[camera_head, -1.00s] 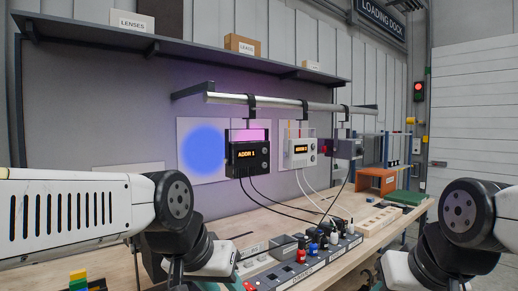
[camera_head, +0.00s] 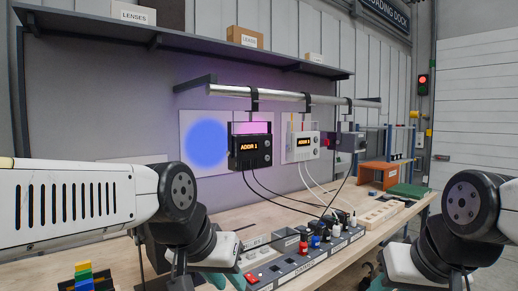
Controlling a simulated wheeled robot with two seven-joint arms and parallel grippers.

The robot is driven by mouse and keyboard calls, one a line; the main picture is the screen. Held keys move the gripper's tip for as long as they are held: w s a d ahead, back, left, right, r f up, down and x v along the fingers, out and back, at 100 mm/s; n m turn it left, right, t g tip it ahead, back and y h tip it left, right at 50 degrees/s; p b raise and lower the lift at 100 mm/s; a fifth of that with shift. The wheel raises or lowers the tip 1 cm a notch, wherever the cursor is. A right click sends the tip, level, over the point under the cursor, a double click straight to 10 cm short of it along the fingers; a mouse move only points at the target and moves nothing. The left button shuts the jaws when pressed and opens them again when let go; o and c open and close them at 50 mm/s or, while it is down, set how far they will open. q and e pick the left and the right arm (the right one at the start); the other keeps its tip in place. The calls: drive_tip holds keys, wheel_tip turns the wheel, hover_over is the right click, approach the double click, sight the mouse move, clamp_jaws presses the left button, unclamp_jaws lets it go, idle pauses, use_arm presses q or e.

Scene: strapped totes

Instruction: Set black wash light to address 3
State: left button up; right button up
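The black wash light (camera_head: 249,152) hangs by a clamp from the grey pipe, with a pinkish glowing face on top. Its orange display reads ADDR 1, and a button or knob column sits at its right side. Black cables run from it down to the bench. A white light (camera_head: 302,147) hangs to its right with a small orange display too small to read surely.
A dark power strip (camera_head: 305,262) with several plugs and a red switch lies along the bench (camera_head: 235,215). A third dark light (camera_head: 346,141) hangs farther right. An orange stand (camera_head: 378,174) and coloured blocks (camera_head: 84,275) are also on the bench.

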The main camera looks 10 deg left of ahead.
use_arm(q)
clamp_jaws()
idle(1.4)
